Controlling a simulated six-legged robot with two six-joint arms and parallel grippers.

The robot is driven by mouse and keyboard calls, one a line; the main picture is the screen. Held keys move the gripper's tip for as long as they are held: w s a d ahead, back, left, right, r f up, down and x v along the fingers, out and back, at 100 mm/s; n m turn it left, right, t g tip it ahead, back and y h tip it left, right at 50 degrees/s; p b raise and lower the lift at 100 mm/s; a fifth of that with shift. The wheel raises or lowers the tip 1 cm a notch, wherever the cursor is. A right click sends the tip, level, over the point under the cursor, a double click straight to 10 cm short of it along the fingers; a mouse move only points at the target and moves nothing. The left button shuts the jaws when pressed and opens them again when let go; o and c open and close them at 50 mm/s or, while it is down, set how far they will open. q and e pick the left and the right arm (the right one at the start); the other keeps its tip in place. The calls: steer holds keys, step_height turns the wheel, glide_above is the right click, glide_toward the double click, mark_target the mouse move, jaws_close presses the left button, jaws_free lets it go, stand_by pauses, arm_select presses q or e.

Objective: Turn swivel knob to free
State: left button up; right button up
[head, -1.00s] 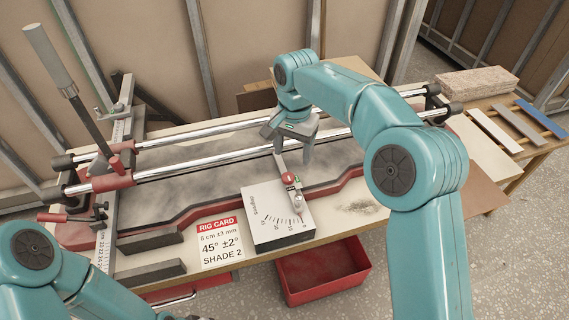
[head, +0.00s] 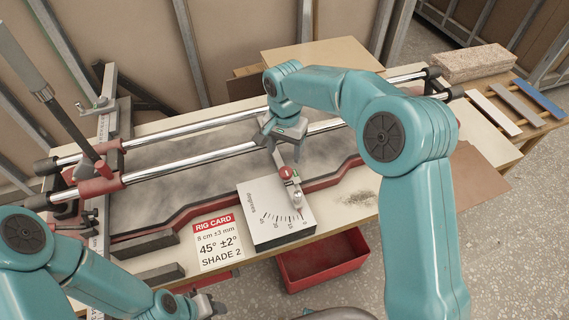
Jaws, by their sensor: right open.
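The swivel knob (head: 286,172) is small, round and red with a pale mark. It sits on a short metal arm (head: 295,192) over the white degrees scale (head: 262,218), whose arm end lies near the 0 end. My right gripper (head: 286,152) is open, pointing down just behind and above the knob. I cannot tell if a finger touches the knob. My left gripper (head: 207,304) is low in the picture, in front of the bench and away from the knob; its jaws are too small to judge.
The rig card (head: 218,242) lies left of the scale. Two metal rails (head: 200,152) cross behind it, with a long lever (head: 62,118) at left. A red bin (head: 325,262) stands below the front edge. A stone block (head: 475,60) and several strips lie at right.

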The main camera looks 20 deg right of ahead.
mark_target(286, 171)
steer(key=f+p, duration=0.1)
steer(key=f, duration=0.6)
steer(key=shift+s, duration=0.2)
steer(key=shift+w+f, duration=0.1)
steer(key=shift+f, duration=0.25)
steer(key=shift+s+d+r, duration=0.1)
steer(key=shift+s+r, duration=0.05)
steer(key=shift+s, duration=0.1)
steer(key=shift+w, duration=0.15)
steer(key=c, duration=1.1)
